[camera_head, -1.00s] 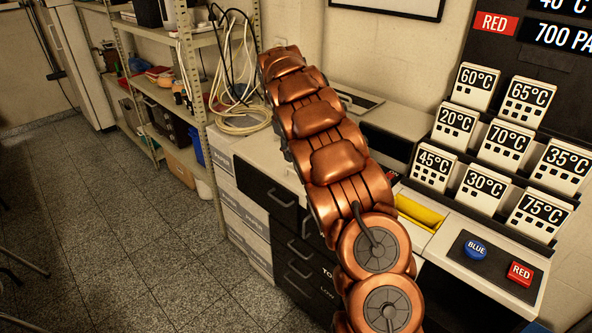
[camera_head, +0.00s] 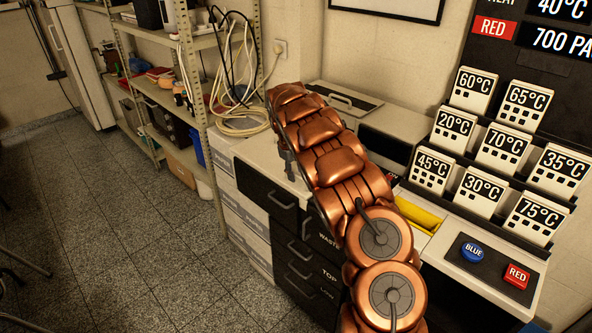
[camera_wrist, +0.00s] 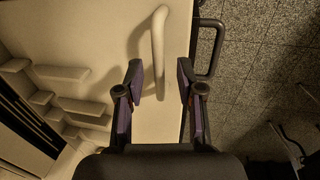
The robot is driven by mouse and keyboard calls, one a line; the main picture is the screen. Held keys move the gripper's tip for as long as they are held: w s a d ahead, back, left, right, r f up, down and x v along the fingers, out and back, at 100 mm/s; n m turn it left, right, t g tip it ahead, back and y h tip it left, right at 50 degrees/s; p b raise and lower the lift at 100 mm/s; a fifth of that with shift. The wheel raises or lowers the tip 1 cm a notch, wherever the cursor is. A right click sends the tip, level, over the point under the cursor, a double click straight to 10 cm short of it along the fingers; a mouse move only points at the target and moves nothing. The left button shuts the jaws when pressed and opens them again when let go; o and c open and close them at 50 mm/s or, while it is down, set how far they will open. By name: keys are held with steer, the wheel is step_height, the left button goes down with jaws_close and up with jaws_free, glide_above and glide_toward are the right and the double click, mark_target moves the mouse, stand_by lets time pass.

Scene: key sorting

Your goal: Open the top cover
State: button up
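In the wrist view a pale curved handle (camera_wrist: 158,45) stands on a pale flat cover (camera_wrist: 150,125), close to its edge. My gripper (camera_wrist: 160,70) is open, with one finger on each side of the handle's lower part in the picture. I see a gap on both sides; whether the fingers reach down to its height I cannot tell. In the head view my gripper (camera_head: 289,158) shows only as a grey part at the left end of the pale counter (camera_head: 262,150). My copper arm hides this handle there.
A dark drawer handle (camera_wrist: 211,45) sticks out beside the cover's edge. Black drawers (camera_head: 270,195) are below. A panel with a grey handle (camera_head: 335,100) lies at the back. A yellow tray (camera_head: 418,217), blue button (camera_head: 473,252) and red button (camera_head: 516,275) are right. A shelf (camera_head: 200,110) stands left.

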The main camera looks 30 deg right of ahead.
steer(key=shift+f, duration=0.1)
jaws_close()
stand_by(0.7)
